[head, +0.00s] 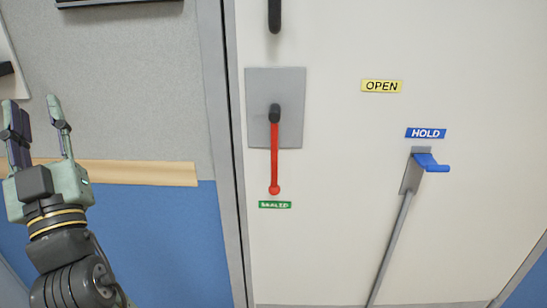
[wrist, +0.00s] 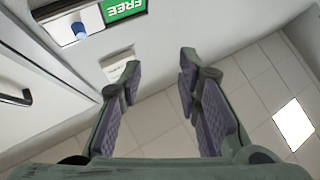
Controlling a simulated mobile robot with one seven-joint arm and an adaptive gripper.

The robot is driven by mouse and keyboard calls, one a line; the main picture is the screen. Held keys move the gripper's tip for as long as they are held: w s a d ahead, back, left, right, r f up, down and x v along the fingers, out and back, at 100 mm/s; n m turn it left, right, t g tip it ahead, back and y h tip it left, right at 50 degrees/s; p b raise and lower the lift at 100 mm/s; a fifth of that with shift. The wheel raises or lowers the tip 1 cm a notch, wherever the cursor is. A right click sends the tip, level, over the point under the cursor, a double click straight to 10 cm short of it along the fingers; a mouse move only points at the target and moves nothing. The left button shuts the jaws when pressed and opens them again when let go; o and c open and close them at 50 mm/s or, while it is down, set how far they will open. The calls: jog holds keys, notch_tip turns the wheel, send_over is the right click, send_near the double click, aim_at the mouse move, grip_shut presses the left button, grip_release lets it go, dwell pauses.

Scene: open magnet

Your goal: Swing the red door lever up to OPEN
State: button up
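The red door lever (head: 274,157) hangs straight down from a black pivot on a grey plate (head: 259,90) on the white door. Its round red tip is just above a green label (head: 275,205) that seems to read SEALED. A yellow OPEN label (head: 381,86) is up and to the right of the lever. My gripper (head: 35,110) is at the left of the head view, well apart from the lever, fingers pointing up. In the wrist view my gripper (wrist: 158,75) is open with nothing between its fingers. The lever is not in the wrist view.
A black handle (head: 274,14) is above the lever plate. A wooden rail (head: 150,173) runs along the left wall. The wrist view shows a green FREE sign (wrist: 124,9).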

jog(key=w+d+f+m+t+h, duration=0.1)
jog(key=w+d+f+m+h, duration=0.45)
jog(key=w+h, duration=0.3)
jog(key=m+g+h, duration=0.8)
jog(key=m+h, duration=0.2)
jog(key=h, duration=0.6)
send_near(273, 158)
jog(key=p+x, duration=0.2)
jog(key=x, duration=0.8)
jog(key=shift+w+d+p, duration=0.2)
jog(key=shift+w+p, duration=0.15)
jog(key=shift+p, duration=0.05)
grip_shut()
